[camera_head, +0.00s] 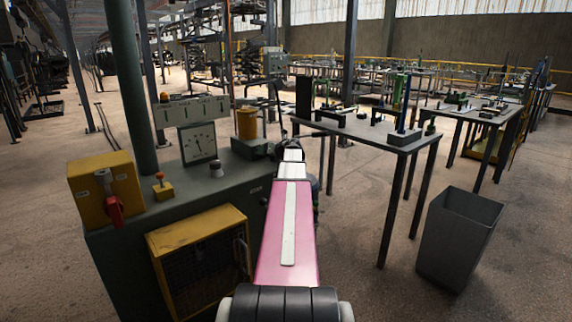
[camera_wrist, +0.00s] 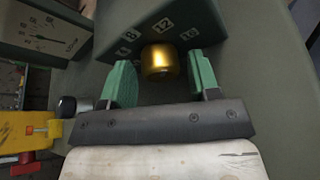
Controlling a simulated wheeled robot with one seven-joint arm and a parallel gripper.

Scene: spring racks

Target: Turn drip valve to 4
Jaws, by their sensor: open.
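The drip valve shows in the wrist view as a brass knob (camera_wrist: 161,62) on a dark green box (camera_wrist: 105,32). White number labels curve around it; I can read 8 (camera_wrist: 128,35), 12 (camera_wrist: 163,25) and 16 (camera_wrist: 188,33), and a partly hidden one near the left finger looks like 4. No pointer on the knob is clear to me. My gripper (camera_wrist: 165,72) is open, with one green finger on each side of the knob. A gap shows on both sides and it is not gripped. In the head view my arm hides the knob and the fingers.
A dial gauge (camera_head: 198,142), a yellow box with a red switch (camera_head: 113,208), a small orange-topped button (camera_head: 161,186) and a brownish-yellow cylinder (camera_head: 246,124) are on the green machine bench (camera_head: 140,235). A table (camera_head: 372,133) and a grey bin (camera_head: 450,245) stand to the right.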

